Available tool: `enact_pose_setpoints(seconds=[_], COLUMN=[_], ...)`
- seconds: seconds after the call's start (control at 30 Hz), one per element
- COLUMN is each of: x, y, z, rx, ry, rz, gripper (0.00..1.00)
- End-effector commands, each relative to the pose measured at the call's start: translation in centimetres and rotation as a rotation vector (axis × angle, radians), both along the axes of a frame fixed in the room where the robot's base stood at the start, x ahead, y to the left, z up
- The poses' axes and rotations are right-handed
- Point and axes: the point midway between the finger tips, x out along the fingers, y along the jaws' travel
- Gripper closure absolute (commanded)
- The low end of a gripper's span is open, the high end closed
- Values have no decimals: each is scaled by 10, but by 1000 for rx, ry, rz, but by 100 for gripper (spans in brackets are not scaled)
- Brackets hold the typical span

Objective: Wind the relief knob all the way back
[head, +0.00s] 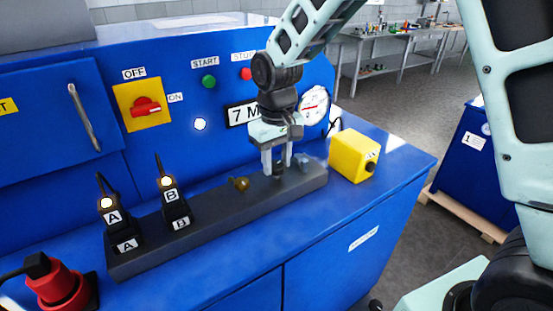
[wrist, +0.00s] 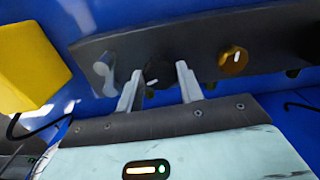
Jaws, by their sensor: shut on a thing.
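A black round knob (wrist: 158,73) with a short white mark near its lower edge sits on the dark manifold bar (head: 218,212). My gripper (head: 277,168) points down at the bar, with one finger on each side of this knob, shut on it. In the head view the knob is mostly hidden between the fingers. A brass knob (wrist: 233,61) with a pale mark is beside it, also seen in the head view (head: 240,183). I see no label that tells which knob is the relief knob.
A yellow box (head: 355,155) stands by the bar's right end. Two black plugs tagged A (head: 115,222) and B (head: 172,200) stand at the left. A red connector (head: 60,283) is at the front left. The panel behind carries a gauge (head: 314,104) and a yellow switch (head: 143,104).

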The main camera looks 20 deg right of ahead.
Motion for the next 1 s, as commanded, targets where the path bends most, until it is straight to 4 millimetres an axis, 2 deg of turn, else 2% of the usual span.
enact_pose_setpoints(seconds=[0.4,0.97,1.0], x=[1,1,1], y=[-1,0,0], z=[1,1,1], rx=[1,0,0], ry=[-3,-3,-3], rz=[201,236,235], gripper=[86,86,60])
